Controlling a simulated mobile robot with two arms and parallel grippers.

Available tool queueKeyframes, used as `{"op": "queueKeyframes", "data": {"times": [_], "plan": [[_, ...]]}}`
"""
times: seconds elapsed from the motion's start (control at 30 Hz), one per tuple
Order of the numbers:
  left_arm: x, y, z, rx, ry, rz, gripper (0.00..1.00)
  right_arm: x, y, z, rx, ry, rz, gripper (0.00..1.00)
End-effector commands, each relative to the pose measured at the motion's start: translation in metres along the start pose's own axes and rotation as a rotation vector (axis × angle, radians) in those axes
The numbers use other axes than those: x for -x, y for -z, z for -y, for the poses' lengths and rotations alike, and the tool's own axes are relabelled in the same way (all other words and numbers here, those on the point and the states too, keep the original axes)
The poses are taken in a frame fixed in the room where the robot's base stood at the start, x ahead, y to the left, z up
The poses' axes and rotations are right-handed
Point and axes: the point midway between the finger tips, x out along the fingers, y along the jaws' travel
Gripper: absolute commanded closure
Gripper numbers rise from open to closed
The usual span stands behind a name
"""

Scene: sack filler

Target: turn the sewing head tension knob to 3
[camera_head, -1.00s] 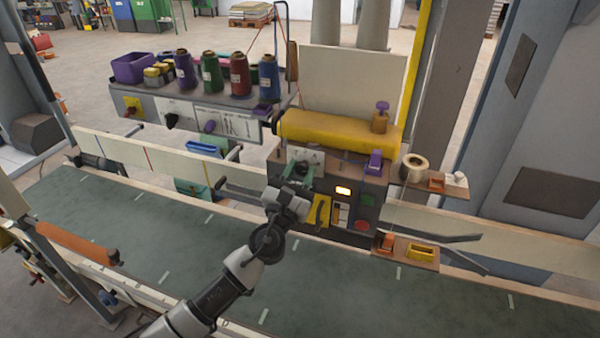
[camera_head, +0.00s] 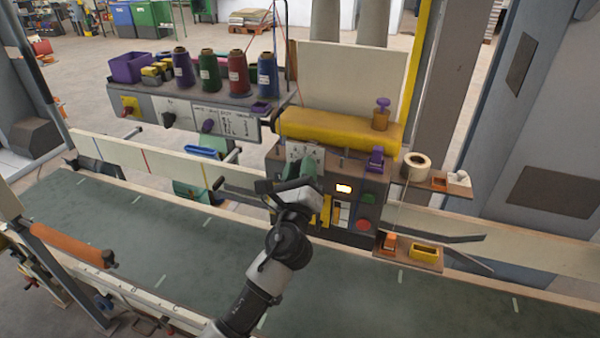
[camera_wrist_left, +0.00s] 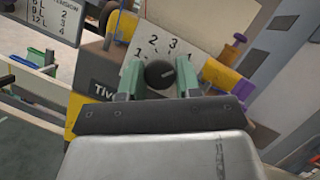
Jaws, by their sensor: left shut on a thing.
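The tension knob (camera_wrist_left: 159,74) is a dark round knob in the left wrist view, in front of a white dial plate (camera_wrist_left: 165,40) with printed numbers; 2 and 3 are readable above it. A pale mark shows on the knob's right side; which number it points at I cannot tell for sure. My left gripper (camera_wrist_left: 158,80) has its green fingers on both sides of the knob and is shut on it. In the head view my left gripper (camera_head: 300,174) is at the sewing head (camera_head: 350,172) and hides the knob. My right gripper is out of view.
A lit panel with a red button (camera_head: 363,225) lies right of the gripper. A yellow cylinder (camera_head: 335,128) lies above. Small shelves (camera_head: 424,256) stick out at right. Thread cones (camera_head: 237,75) stand on a rack at left. The green belt (camera_head: 170,240) is clear.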

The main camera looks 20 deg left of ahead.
Motion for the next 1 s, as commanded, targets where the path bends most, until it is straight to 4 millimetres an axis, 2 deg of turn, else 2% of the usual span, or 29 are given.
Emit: {"op": "queueKeyframes", "data": {"times": [0.5, 1.0], "plan": [[-0.0001, -0.0008, 0.0019, 0.425, -0.177, 0.0, 0.9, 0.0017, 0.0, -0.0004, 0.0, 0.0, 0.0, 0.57], [-0.0001, -0.0006, 0.0015, 0.612, -0.255, 0.0, 0.9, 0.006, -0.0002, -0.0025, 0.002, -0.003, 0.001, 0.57]]}}
